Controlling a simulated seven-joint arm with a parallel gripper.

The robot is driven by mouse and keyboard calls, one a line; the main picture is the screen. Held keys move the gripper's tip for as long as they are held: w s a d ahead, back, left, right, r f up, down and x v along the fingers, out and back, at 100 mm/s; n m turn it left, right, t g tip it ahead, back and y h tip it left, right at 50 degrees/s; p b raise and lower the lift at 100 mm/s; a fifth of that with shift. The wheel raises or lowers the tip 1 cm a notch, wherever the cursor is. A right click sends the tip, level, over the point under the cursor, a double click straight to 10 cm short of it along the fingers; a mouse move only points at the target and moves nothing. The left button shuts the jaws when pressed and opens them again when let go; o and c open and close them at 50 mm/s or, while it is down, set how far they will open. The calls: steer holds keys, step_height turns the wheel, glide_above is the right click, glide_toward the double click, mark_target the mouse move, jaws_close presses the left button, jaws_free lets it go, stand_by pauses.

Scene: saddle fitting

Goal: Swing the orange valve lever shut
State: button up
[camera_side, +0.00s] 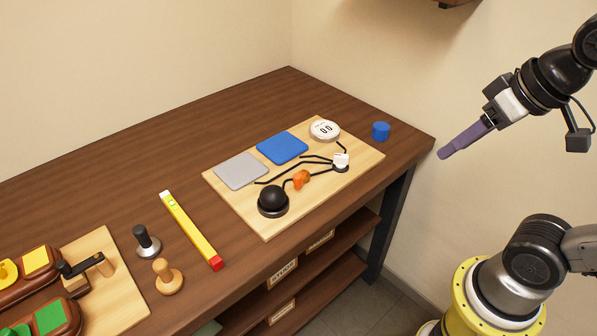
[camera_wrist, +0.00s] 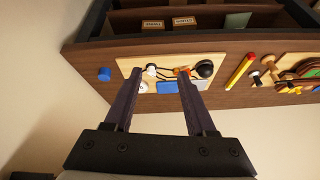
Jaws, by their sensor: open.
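The small orange valve lever (camera_side: 301,179) sits on a light wooden board (camera_side: 232,206), among black tubing, between a black dome (camera_side: 272,199) and a small white-topped fitting (camera_side: 341,161). In the wrist view the orange lever (camera_wrist: 182,71) shows near the tip of the right finger, partly hidden by it. My gripper (camera_side: 444,153) is out past the right end of the bench, well away from the lever. In the wrist view my gripper (camera_wrist: 158,85) has its two fingers wide apart with nothing between them.
The board also carries a grey pad (camera_side: 241,171), a blue pad (camera_side: 282,148) and a round white gauge (camera_side: 324,129). A blue cylinder (camera_side: 381,131) stands by the bench's right end. The bench's back is clear.

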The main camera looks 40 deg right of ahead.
steer(key=w+a+r+m+g, duration=0.1)
steer(key=w+r, duration=0.4)
steer(key=w, duration=0.3)
steer(key=g, duration=0.5)
glide_above(297, 175)
step_height(297, 175, down, 11)
step_height(297, 175, down, 13)
steer(key=shift+s+r, duration=0.1)
steer(key=shift+r, duration=0.05)
steer(key=shift+c, duration=0.3)
jaws_close()
